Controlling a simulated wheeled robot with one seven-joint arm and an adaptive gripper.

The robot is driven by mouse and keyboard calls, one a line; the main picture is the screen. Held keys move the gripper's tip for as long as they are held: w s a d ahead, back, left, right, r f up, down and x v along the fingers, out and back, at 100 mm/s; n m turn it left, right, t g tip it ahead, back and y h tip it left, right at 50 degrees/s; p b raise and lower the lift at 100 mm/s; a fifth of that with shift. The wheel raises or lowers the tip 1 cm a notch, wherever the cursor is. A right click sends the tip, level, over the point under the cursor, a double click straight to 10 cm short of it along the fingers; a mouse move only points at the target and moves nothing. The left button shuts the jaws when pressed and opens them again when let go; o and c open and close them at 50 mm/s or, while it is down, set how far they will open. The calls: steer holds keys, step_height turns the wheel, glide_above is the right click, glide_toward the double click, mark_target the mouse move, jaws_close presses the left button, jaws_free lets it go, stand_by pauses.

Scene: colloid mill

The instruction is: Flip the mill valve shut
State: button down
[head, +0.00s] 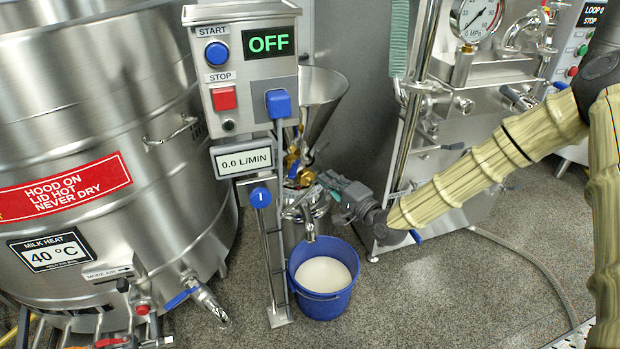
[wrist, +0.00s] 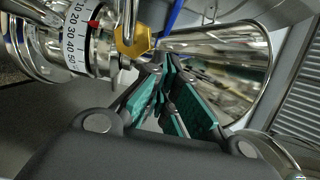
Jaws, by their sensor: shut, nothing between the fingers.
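The mill stands behind the control post, with a steel funnel hopper (head: 318,95) on top and brass fittings (head: 293,165) below it. A blue lever (head: 307,160) at the brass fittings looks like the valve handle; part of it is hidden. In the wrist view a blue bar (wrist: 172,18) shows at the top, beside a brass fitting (wrist: 132,38). My gripper (head: 322,181) is shut and empty, just right of the brass fittings; its teal-padded fingers also show in the wrist view (wrist: 163,72). I cannot tell whether it touches the lever.
A blue bucket (head: 323,303) of white liquid stands under the mill's spout (head: 310,232). The control box (head: 245,60) reads OFF, and the flow display (head: 245,161) reads 0.0 L/MIN. A large steel tank (head: 80,130) fills the left; a gauge machine (head: 480,95) stands right.

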mark_target(294, 171)
steer(key=shift+w+a+b, duration=0.3)
steer(key=shift+w+a, duration=0.1)
steer(key=shift+a, duration=0.5)
steer(key=shift+w+a+b, duration=0.35)
steer(key=shift+w+a, duration=0.05)
steer(key=shift+a, duration=0.45)
steer(key=shift+w+a+b, duration=0.3)
steer(key=shift+w+a, duration=0.1)
steer(key=shift+a, duration=0.5)
